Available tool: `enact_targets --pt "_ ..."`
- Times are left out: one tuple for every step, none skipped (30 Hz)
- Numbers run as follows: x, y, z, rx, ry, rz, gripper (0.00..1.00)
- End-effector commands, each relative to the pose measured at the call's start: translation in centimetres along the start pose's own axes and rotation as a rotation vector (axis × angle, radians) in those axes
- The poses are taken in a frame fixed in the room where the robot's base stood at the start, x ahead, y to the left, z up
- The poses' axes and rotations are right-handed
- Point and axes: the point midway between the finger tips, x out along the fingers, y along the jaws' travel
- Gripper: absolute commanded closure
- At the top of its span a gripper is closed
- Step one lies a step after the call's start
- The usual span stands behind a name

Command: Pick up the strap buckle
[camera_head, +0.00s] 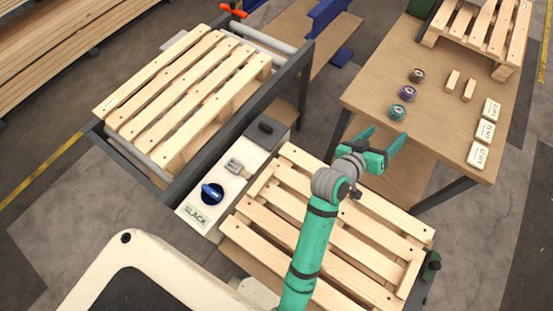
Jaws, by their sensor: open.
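The strap buckle (237,168) is a small metal-grey piece with a pale strap end. It lies on the white panel (212,176), between a blue knob (212,193) and a dark box with a black handle (266,128). My gripper (384,138) is green, open and empty. It is up and to the right of the buckle, well apart from it, above the lower pallet and near the wooden table's left edge. My teal arm reaches up across the lower pallet.
A wooden pallet (190,90) lies on a dark-framed roller conveyor at left. Another pallet (330,225) lies under my arm. The wooden table (440,110) at right holds several small spools, two wooden blocks, labelled cards (485,131) and a pallet. A "SLACK" label (196,216) is below the knob.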

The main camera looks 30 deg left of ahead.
Motion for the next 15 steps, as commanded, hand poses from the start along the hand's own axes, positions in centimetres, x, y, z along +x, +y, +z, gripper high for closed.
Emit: enact_targets --pt "0.4 -0.8 -1.4 0.032 -0.021 0.004 0.31" --pt "0.6 -1.2 -1.8 0.047 -0.041 0.008 0.31" --pt "0.8 -1.7 -2.3 0.069 -0.068 0.011 0.31" --pt "0.8 -2.1 -2.7 0.086 -0.090 0.013 0.31" --pt "0.9 -2.7 -3.0 0.103 -0.113 0.013 0.31" --pt "0.9 -3.4 -3.4 0.125 -0.146 0.011 0.31" --pt "0.8 -4.0 -3.6 0.143 -0.171 0.008 0.31" --pt "0.6 -4.7 -3.9 0.160 -0.197 0.004 0.31" --pt "0.4 -5.7 -4.1 0.183 -0.234 -0.004 0.31" --pt "0.1 -6.5 -4.2 0.200 -0.264 -0.011 0.31" --pt "-0.2 -7.3 -4.4 0.216 -0.293 -0.019 0.31" --pt "-0.7 -8.5 -4.5 0.238 -0.335 -0.033 0.31" --pt "-1.2 -9.5 -4.6 0.253 -0.367 -0.043 0.31" --pt "-1.7 -10.6 -4.6 0.268 -0.400 -0.057 0.31" --pt "-2.5 -11.9 -4.6 0.286 -0.447 -0.075 0.31"
